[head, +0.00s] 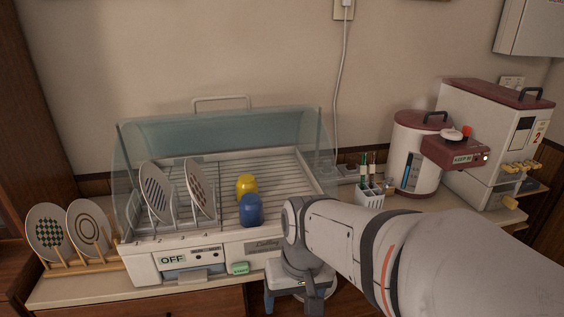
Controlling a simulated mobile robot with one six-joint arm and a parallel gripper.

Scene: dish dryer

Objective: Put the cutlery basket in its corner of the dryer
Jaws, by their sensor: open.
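The cutlery basket (369,195) is a small white holder with red and green items standing in it. It stands upright on the counter, right of the dryer, partly behind my arm. The dish dryer (190,252) is a white unit with a wire rack and a raised clear cover. Its right side is bare rack, with its front right corner partly hidden by my arm. My gripper (297,301) points down in front of the dryer's right front, apart from the basket. It is open, and nothing shows between its fingers.
Two plates (157,192) stand in the dryer's left slots, with a yellow cup (246,184) and a blue cup (251,210) mid-rack. A wooden plate stand (83,262) is at left. A cylindrical dispenser (411,160) and a larger machine (480,135) stand at right.

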